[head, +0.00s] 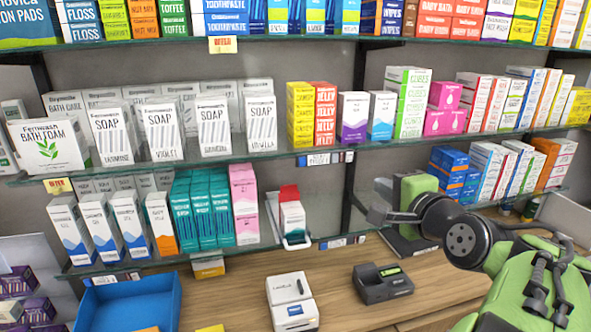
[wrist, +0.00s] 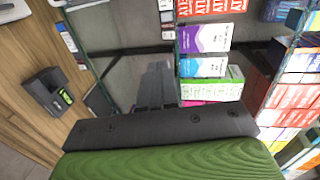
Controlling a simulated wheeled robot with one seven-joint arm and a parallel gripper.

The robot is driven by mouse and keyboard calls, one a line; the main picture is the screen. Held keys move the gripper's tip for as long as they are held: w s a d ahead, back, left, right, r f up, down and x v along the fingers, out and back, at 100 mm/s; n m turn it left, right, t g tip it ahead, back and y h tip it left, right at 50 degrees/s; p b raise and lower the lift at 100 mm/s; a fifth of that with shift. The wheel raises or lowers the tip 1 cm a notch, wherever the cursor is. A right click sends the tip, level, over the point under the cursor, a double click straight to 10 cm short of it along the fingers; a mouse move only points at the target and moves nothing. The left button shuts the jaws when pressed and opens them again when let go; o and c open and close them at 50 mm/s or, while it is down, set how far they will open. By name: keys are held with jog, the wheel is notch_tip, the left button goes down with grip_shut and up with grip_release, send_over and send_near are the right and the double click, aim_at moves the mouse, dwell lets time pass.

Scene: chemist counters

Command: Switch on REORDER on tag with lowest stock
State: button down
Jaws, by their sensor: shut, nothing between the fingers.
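Small shelf-edge tags show in the head view. One white tag with blue and red parts (head: 325,158) is on the middle shelf edge. Another (head: 342,241) is on the lower shelf edge, and one more (head: 105,279) is at the lower left. Their stock figures and switches are too small to read. In the wrist view a lower-shelf tag (wrist: 67,37) is at upper left and another tag (wrist: 167,17) is near the top. My gripper (wrist: 157,82) is shut and empty, pointing towards the shelves, apart from the tags.
Glass shelves carry boxes, including soap boxes (head: 162,130) and a purple-and-white box (head: 352,118). A white label printer (head: 292,301), a dark card terminal (head: 383,283) and a blue tray (head: 130,306) stand on the wooden counter. The lower shelf's middle has bare glass.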

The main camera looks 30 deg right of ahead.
jog(key=p, duration=0.3)
send_near(350, 154)
jog(key=shift+m, duration=0.3)
jog(key=x, duration=0.6)
jog(key=shift+w+f, duration=0.25)
jog(key=shift+f, duration=0.1)
jog(key=shift+w+d+r+p, duration=0.15)
jog(key=shift+w+r+p, duration=0.2)
jog(key=shift+w+r, duration=0.1)
jog(key=shift+s+f, duration=0.1)
jog(key=shift+f, duration=0.1)
